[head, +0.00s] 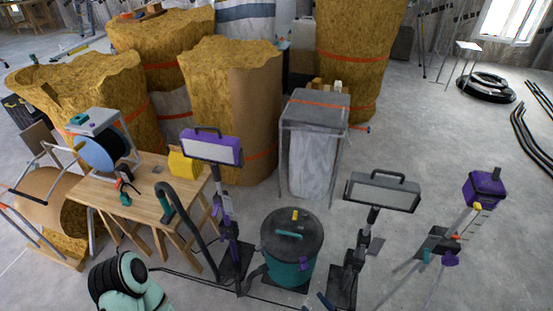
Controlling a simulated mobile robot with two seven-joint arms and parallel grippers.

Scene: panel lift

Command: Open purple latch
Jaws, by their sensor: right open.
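A teal canister (291,273) with a black lid stands on the floor in the lower middle of the head view. A teal handle sits on top of its lid. A small purple latch (306,265) is on the canister's front right side below the lid, too small to tell how it is set. My right gripper (326,301) only just shows at the bottom edge, below and slightly right of the latch. It is open and appears apart from the canister.
A purple work lamp (212,149) and a grey work lamp (382,193) stand on either side of the canister. A purple device (484,187) on a tripod is at the right. A wooden table (150,200) stands left, with a black hose nearby.

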